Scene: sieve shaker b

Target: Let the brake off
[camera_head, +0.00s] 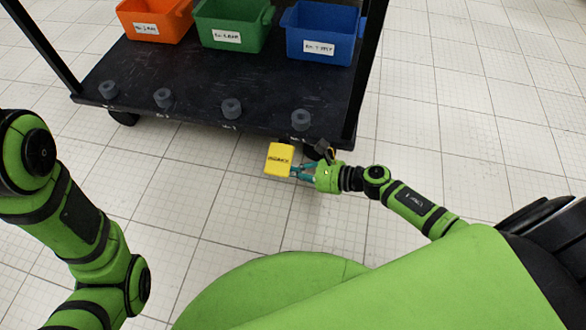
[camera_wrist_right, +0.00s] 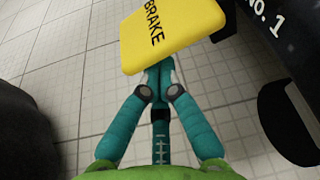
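The brake is a yellow plate (camera_head: 279,159) with dark lettering, at the front edge of the black cart near its right corner. In the right wrist view the yellow plate (camera_wrist_right: 172,32) reads BRAKE and fills the top middle. My right gripper (camera_head: 300,172) is at the plate's right side in the head view. In the wrist view its teal fingers (camera_wrist_right: 158,78) come together at the plate's near edge. The plate hides the very tips, so I cannot tell whether they touch it. My left arm shows at the left, but its gripper is out of frame.
The black cart deck (camera_head: 195,100) carries an orange bin (camera_head: 153,28), a green bin (camera_head: 228,40), a blue bin (camera_head: 318,45) and several dark round pucks along its front. A cart post rises at the right. Tiled floor in front of the cart is clear.

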